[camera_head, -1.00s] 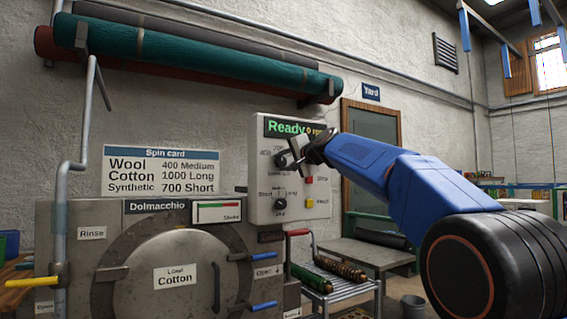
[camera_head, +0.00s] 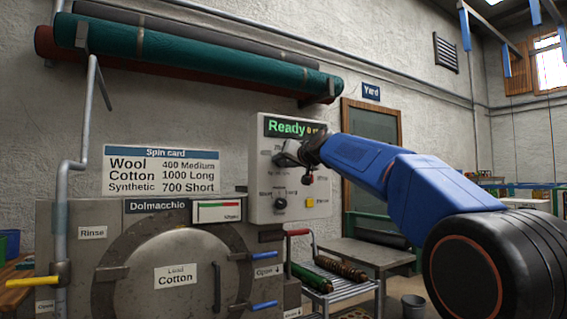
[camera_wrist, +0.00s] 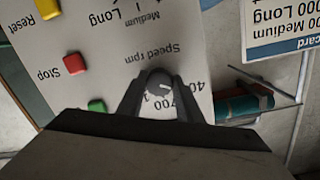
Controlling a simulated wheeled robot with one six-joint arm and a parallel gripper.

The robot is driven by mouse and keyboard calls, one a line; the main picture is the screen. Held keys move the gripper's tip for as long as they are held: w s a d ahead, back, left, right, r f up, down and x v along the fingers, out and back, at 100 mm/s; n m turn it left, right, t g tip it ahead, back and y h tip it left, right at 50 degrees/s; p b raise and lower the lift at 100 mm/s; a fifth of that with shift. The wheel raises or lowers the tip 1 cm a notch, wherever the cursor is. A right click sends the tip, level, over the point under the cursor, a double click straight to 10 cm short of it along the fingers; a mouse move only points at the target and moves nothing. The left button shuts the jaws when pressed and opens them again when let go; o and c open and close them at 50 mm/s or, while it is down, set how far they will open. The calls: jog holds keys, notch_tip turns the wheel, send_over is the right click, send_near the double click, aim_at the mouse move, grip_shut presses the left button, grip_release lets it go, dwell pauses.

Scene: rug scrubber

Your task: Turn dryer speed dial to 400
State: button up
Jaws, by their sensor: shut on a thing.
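My gripper (camera_wrist: 160,92) is shut on the dial in the wrist view, one finger on each side. That view is upside down. A pale mark on the knob points towards the printed "40" and "700", both partly covered; I cannot tell its exact setting. In the head view my gripper (camera_head: 281,157) is against the panel's upper part and hides most of the dial. The panel's display (camera_head: 288,127) shows green "Ready".
A second dial (camera_head: 281,203) sits lower on the panel. Red Stop (camera_wrist: 76,65), green (camera_wrist: 97,105) and yellow Reset (camera_wrist: 47,8) buttons lie beside the speed dial. A spin card (camera_head: 160,170) hangs left. The machine (camera_head: 75,265) stands below.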

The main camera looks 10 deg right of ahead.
jog(key=shift+f+n, duration=0.15)
jog(key=shift+n, duration=0.15)
dwell(0.4)
jog(key=o, duration=1)
jog(key=shift+o, duration=0.2)
jog(key=v, duration=1.7)
jog(key=shift+s, duration=0.2)
